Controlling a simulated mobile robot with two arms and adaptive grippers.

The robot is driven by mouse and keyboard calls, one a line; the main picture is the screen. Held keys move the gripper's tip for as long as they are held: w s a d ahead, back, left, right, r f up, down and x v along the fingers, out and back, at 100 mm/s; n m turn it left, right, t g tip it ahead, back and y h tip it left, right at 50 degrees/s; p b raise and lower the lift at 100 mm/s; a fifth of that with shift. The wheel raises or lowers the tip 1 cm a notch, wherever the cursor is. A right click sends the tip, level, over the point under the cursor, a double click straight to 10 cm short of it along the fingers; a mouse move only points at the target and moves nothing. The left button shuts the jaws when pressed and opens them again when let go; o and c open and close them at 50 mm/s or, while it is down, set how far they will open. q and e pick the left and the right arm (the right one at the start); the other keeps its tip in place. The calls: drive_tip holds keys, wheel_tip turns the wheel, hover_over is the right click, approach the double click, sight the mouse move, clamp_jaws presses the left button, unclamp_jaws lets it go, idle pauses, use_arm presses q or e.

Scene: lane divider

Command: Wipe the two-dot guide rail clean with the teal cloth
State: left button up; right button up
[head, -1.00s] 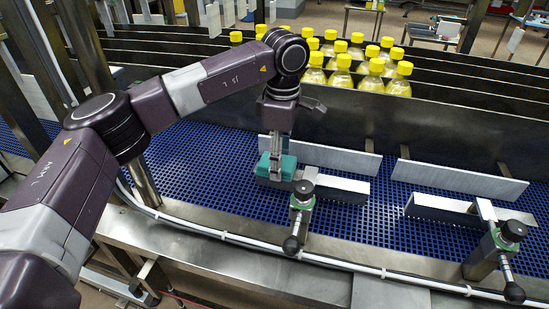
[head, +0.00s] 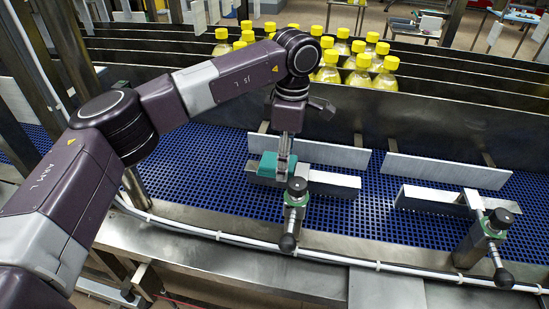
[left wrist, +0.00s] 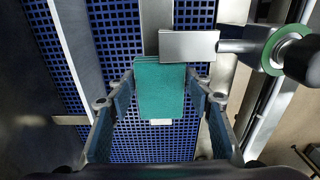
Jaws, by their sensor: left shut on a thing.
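The teal cloth (head: 269,165) is a small folded pad held in my left gripper (head: 283,158). In the left wrist view the cloth (left wrist: 161,92) sits between the two fingers of my left gripper (left wrist: 160,110). The cloth is at the left part of the near-left guide rail (head: 335,184), a grey metal bar over the blue belt. In the wrist view this rail (left wrist: 156,25) runs up from behind the cloth. Contact between cloth and rail is hard to tell. A near-right guide rail (head: 428,198) lies further right. No dot marks can be made out. My right gripper is not in view.
Clamps with black knobs, one left (head: 297,186) and one right (head: 501,218), hold the near rails; the left one is close to my gripper. Far rails (head: 340,154) stand behind. Yellow-capped bottles (head: 385,75) stand beyond the steel wall. The blue belt (head: 375,210) is open between the rails.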

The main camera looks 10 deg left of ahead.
sight(267, 159)
use_arm(q)
drive_tip(key=shift+s+d+r+h, duration=0.1)
drive_tip(key=shift+d+h, duration=0.05)
drive_tip(key=shift+d, duration=0.45)
drive_tip(key=shift+s+d+r+h, duration=0.1)
drive_tip(key=shift+d+h, duration=0.05)
drive_tip(key=shift+d, duration=0.4)
drive_tip(key=shift+w+a+f+b, duration=0.15)
drive_tip(key=shift+a+b, duration=0.3)
drive_tip(key=shift+a, duration=0.45)
drive_tip(key=shift+w+a, duration=0.15)
drive_tip(key=shift+a, duration=2.2)
drive_tip(key=shift+a+f+b, duration=0.15)
drive_tip(key=shift+a+b, duration=0.3)
drive_tip(key=shift+a, duration=1.25)
drive_tip(key=shift+r+p, duration=2)
drive_tip(key=shift+r, duration=1.05)
drive_tip(key=shift+w, duration=0.1)
